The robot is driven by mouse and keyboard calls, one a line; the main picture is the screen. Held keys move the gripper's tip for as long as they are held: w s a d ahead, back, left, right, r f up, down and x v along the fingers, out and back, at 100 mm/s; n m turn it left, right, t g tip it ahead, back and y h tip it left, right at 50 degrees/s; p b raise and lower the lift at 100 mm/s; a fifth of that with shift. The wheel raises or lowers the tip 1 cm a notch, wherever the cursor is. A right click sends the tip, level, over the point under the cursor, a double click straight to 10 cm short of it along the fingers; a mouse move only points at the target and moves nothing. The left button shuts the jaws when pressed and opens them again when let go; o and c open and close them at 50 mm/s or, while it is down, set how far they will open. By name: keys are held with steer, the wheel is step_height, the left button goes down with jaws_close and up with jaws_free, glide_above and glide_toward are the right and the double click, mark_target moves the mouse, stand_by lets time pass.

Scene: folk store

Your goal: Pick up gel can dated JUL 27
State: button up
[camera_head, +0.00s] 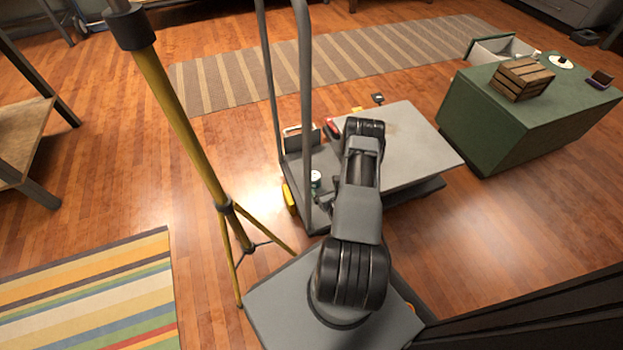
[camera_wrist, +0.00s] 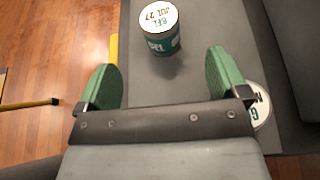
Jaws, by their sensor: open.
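The gel can dated JUL 27 (camera_wrist: 160,30) stands upright at the top middle of the wrist view, with a white lid reading "GEL JUL 27" and a teal side. My gripper (camera_wrist: 160,62) is open, its two green fingers apart and empty. The can lies beyond the fingertips, roughly in line with the gap between them. A second white-lidded can (camera_wrist: 258,105) is partly hidden behind the right finger; only a "G" shows, and its date cannot be read. In the head view, a white-topped can (camera_head: 316,178) stands on the grey cart, left of my arm; which can it is cannot be told.
The grey cart (camera_head: 415,140) has an upright handle (camera_head: 305,90) close to the can. A small red item (camera_head: 332,131) lies by my arm. A yellow tripod pole (camera_head: 180,110) stands to the left. A green cabinet (camera_head: 500,120) with a wooden crate (camera_head: 522,78) is at right.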

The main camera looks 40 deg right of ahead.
mark_target(315, 177)
steer(key=b+x, duration=0.1)
steer(key=x, duration=0.4)
steer(key=shift+w+b, duration=0.1)
steer(key=shift+b, duration=0.2)
steer(key=b+x, duration=0.2)
steer(key=x, duration=0.1)
steer(key=shift+w+f+b, duration=0.25)
steer(key=shift+b, duration=0.1)
steer(key=shift+b+x, duration=0.3)
steer(key=shift+x, duration=0.5)
steer(key=shift+w+r, duration=0.1)
steer(key=shift+r, duration=0.05)
steer(key=shift+c, duration=0.2)
steer(key=c, duration=1)
steer(key=shift+r, duration=0.1)
